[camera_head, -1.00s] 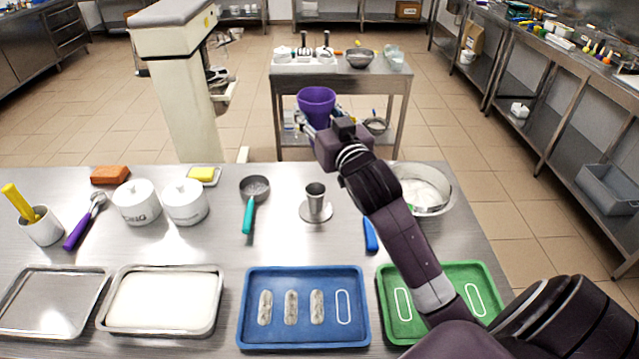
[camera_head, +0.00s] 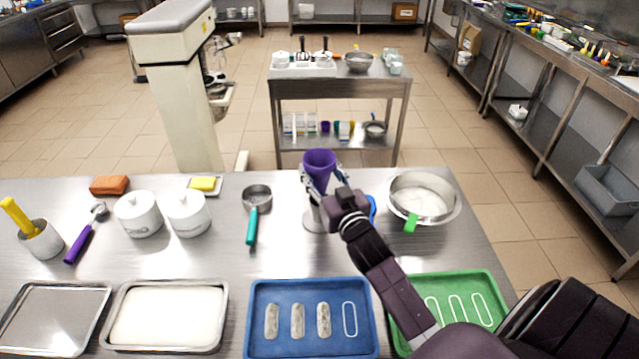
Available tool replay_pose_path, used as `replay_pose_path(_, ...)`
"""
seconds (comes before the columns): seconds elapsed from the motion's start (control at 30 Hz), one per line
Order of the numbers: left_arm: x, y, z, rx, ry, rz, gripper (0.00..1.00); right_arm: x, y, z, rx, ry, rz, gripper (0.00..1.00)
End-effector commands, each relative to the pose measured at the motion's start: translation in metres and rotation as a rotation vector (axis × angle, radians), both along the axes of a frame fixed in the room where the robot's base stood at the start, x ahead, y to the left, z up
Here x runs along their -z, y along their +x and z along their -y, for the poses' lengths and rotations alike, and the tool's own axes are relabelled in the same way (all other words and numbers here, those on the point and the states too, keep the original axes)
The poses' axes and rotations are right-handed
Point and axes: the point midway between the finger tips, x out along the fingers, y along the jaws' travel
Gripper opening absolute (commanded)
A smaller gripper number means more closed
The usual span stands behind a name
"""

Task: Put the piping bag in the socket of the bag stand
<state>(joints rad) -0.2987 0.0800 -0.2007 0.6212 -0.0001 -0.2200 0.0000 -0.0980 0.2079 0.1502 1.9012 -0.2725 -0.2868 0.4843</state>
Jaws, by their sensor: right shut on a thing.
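The piping bag (camera_head: 319,160) is a purple cone, wide end up, roughly upright. My right gripper (camera_head: 321,182) is shut on it. The bag stand (camera_head: 313,220) is a silver cup on a round base on the steel table. The bag is right over the stand in the picture. My gripper hides the bag's lower tip and most of the socket, so I cannot tell whether the tip is inside. My left gripper is not in view.
A ladle with a teal handle (camera_head: 252,226) lies left of the stand. A steel bowl (camera_head: 440,205) stands to the right. A blue tray (camera_head: 270,345) and a green tray (camera_head: 480,281) lie in front. The table between ladle and blue tray is bare.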

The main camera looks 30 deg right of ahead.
Motion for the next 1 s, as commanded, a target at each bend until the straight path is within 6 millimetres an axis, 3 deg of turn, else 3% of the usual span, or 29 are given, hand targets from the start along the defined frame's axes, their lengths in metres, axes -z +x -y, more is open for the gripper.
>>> replay_pose_path(0.3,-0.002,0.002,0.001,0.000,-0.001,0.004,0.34,0.041,0.000,0.000,0.000,0.001,-0.002,0.21)
replay_pose_path(0.77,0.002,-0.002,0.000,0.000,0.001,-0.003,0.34,0.049,0.000,0.000,-0.001,0.000,0.000,0.21)
replay_pose_path(0.8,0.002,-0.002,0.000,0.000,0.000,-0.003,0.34,0.050,0.000,0.000,0.000,0.000,-0.001,0.46)
replay_pose_path(0.93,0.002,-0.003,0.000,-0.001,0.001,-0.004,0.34,0.049,0.000,0.000,-0.001,0.000,-0.001,0.60)
replay_pose_path(1.0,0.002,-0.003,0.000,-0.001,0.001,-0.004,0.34,0.049,0.000,0.000,-0.001,0.000,-0.001,0.62)
